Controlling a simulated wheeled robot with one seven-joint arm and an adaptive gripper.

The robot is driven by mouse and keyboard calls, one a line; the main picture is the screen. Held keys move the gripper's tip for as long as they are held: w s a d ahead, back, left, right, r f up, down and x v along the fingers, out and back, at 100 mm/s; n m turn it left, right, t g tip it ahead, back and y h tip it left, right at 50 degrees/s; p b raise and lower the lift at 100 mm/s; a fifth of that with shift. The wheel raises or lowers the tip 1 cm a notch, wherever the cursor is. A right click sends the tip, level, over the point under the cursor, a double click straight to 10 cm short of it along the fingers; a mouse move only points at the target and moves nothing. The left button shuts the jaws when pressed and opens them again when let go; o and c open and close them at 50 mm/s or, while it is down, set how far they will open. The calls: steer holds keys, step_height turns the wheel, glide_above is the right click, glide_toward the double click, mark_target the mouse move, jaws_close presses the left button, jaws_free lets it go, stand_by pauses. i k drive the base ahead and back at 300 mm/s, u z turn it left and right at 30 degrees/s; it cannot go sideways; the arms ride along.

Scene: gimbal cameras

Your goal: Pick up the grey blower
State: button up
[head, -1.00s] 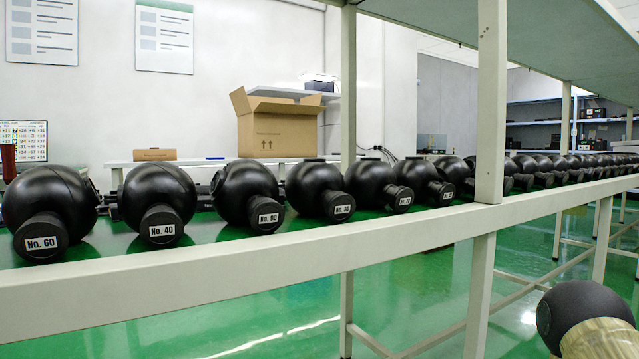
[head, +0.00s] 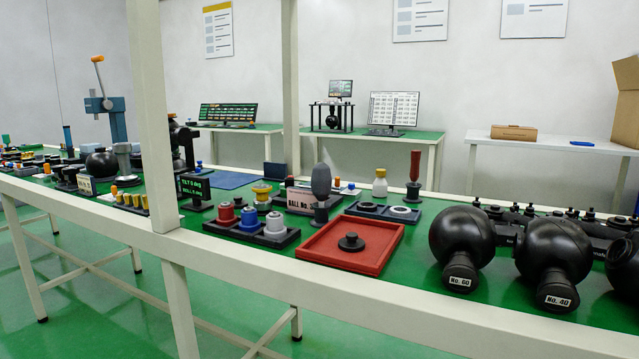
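A dark grey bulb-shaped object, which looks like the grey blower (head: 321,182), stands upright on the green bench top in the head view. Its rounded body tapers down to a black base or nozzle, and I cannot tell which. It stands behind the left back corner of the red tray (head: 312,247), beside a small sign reading BALL No. (head: 299,200). My gripper does not show in the head view, so its opening cannot be seen.
A black tray with coloured knobs (head: 250,238) lies left of the red tray. Black balls (head: 461,240) line the right. A front rail (head: 330,290) and white posts (head: 152,120) frame the bench.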

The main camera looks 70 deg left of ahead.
mark_target(321, 178)
steer(key=u, duration=0.05)
steer(key=k, duration=1.5)
steer(key=z, duration=0.55)
steer(key=i, duration=0.95)
steer(key=u, duration=2.55)
